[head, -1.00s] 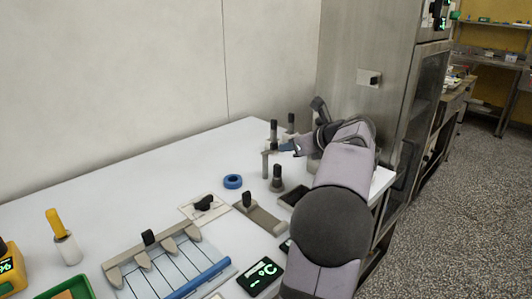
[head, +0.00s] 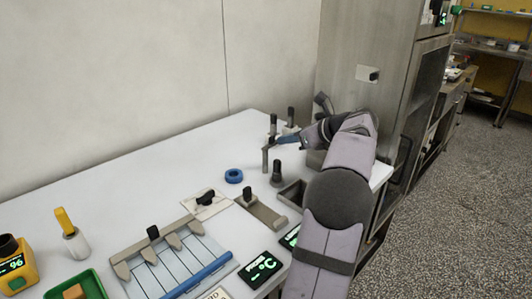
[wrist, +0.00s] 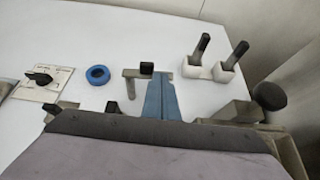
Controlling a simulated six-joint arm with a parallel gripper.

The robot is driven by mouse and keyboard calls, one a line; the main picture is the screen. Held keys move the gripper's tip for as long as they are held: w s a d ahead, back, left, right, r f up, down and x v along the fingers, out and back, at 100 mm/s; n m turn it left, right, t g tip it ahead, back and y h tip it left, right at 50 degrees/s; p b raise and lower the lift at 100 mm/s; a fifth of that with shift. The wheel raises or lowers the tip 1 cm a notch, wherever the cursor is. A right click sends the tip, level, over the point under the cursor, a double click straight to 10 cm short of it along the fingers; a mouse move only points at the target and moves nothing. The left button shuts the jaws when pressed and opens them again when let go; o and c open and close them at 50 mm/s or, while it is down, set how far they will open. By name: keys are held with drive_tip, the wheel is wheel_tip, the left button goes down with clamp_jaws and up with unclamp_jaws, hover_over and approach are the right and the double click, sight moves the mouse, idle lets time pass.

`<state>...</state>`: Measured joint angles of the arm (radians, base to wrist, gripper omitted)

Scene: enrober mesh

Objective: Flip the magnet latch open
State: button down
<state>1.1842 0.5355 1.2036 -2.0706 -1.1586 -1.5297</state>
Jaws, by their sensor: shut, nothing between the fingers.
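A grey post with a short flat arm and a black end block (wrist: 146,68) stands on the white table; it looks like the magnet latch, though no label confirms this. In the head view the grey post (head: 266,158) is left of my gripper. My gripper (wrist: 162,77) has blue fingers, shut and empty, with the tips close beside the right end of the flat arm. I cannot tell whether they touch it. In the head view my gripper (head: 281,140) is low over the table's far right end, partly hidden by my wrist.
Two black-handled tools stand in white holders (wrist: 228,72) right of the fingers. A blue ring (head: 233,176), a rotary switch plate (head: 206,205) and a black-knobbed grey post (head: 277,180) are nearby. A steel cabinet (head: 352,50) stands behind.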

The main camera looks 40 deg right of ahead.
drive_tip(key=s+d+f+b+v, duration=0.1)
drive_tip(key=v, duration=1.2)
drive_tip(key=shift+s+f, duration=0.2)
drive_tip(key=shift+f, duration=0.05)
